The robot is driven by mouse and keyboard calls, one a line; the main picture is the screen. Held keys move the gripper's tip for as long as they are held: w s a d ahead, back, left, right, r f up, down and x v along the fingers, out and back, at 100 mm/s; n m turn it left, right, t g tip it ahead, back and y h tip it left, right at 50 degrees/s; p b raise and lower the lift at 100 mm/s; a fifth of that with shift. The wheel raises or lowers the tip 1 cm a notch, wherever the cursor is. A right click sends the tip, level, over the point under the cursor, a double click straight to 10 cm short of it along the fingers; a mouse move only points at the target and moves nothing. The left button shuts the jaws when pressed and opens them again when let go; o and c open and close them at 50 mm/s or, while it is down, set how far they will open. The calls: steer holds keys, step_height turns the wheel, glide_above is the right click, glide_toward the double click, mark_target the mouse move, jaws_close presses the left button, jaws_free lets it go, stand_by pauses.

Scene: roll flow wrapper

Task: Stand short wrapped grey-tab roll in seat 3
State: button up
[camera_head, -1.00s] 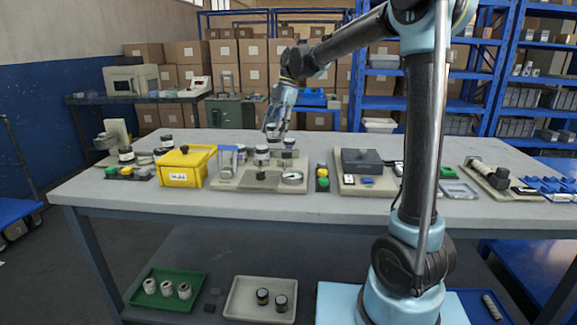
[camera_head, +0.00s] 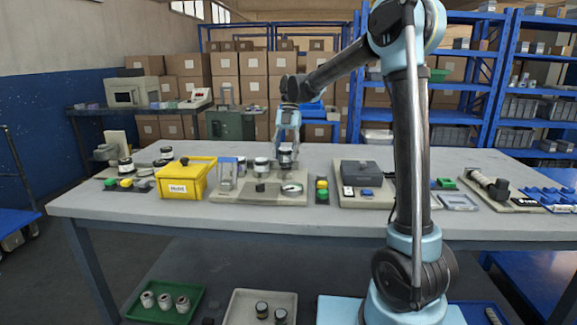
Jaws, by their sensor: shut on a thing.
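My gripper (camera_head: 287,148) points down over the right back part of the beige fixture plate (camera_head: 230,194) on the table. It is shut on a small roll (camera_head: 286,158) with a dark top and pale body, upright at the plate's right back. I cannot tell whether its base rests in a seat, nor see a grey tab or seat number. Another pale roll with a dark top (camera_head: 260,164) stands just left of it. A further small dark-topped piece (camera_head: 241,167) stands beside the clear-sided frame (camera_head: 227,172).
A yellow bin (camera_head: 183,189) stands left of the plate. The table front (camera_head: 260,218) is clear.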

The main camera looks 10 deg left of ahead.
mark_target(285, 162)
steer(key=shift+f, duration=2.05)
steer(key=o, duration=1.2)
steer(key=shift+f, duration=0.1)
steer(key=v, duration=1.2)
steer(key=shift+s, duration=0.1)
